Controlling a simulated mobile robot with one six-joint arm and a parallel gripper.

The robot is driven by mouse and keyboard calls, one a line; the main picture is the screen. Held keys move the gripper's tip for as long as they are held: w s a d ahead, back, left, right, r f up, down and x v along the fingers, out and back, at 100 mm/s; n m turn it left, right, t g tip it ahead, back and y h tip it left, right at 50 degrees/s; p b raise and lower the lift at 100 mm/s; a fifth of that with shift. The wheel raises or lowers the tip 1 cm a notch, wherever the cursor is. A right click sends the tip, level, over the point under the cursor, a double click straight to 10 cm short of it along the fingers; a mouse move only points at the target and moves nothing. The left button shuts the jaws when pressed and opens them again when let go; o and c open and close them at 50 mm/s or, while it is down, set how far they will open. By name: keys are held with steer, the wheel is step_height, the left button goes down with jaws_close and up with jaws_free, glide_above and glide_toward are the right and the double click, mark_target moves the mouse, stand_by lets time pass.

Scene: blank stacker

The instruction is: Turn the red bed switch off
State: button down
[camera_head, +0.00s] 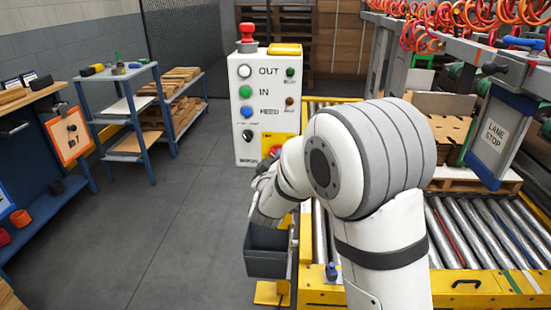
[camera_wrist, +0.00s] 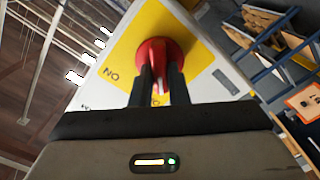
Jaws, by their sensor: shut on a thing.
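The red bed switch (camera_wrist: 155,55) is a round red knob on a yellow plate in the wrist view. In the head view only a red sliver of it (camera_head: 275,151) shows at the lower right of the white control panel (camera_head: 241,95), mostly behind my arm. My gripper (camera_wrist: 160,70) is at the switch, with its two dark fingers shut on the knob's front part. The switch's exact setting cannot be told.
A dark grey bin (camera_head: 266,250) hangs below my wrist. A yellow-edged roller conveyor (camera_head: 480,230) lies at the right. Open floor (camera_head: 170,230) lies to the left.

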stand_by(0.3)
steer(key=c, duration=1.4)
jaws_free()
steer(key=s, duration=0.7)
steer(key=shift+s+a, duration=0.15)
steer(key=shift+s, duration=0.25)
